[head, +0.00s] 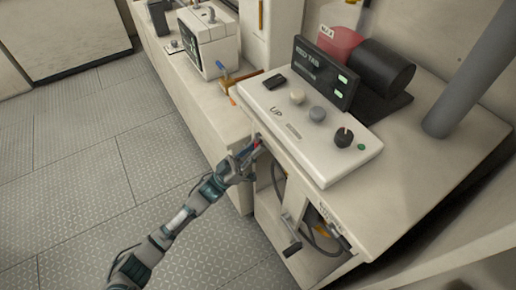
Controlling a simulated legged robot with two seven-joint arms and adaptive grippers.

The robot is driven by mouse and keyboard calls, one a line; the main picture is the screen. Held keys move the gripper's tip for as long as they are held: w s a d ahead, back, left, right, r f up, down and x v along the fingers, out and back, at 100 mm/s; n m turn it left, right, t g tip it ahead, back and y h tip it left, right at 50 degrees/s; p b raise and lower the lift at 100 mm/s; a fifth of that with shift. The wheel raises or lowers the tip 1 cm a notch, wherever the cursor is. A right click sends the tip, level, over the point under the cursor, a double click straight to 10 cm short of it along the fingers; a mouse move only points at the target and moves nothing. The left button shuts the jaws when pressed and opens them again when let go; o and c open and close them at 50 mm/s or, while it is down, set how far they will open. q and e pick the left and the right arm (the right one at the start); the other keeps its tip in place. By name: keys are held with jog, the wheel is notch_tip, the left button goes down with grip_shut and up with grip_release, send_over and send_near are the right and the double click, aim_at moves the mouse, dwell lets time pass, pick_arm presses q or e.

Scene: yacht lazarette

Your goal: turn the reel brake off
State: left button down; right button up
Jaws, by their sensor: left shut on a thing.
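My left gripper (255,147) reaches in from the lower left to the front edge of the counter, just left of the white control panel (305,125). A grey crank-like handle with a black grip (292,248) sticks out of the cabinet front lower down. My right gripper is not in view.
The panel carries two round buttons, a black knob (344,137) and a display (324,72) with green lights. A black and red cylinder unit (375,72) stands behind. A grey post (472,78) rises at right. Cables hang in the open cabinet (318,243). The floor at left is clear.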

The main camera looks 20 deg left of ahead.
pick_arm(q)
jog(key=shift+f+g, duration=0.3)
jog(key=shift+f, duration=0.15)
jog(key=c, duration=1.1)
grip_release()
jog(key=shift+w+a+r, duration=0.1)
jog(key=shift+a+r, duration=0.05)
jog(key=v, duration=1.2)
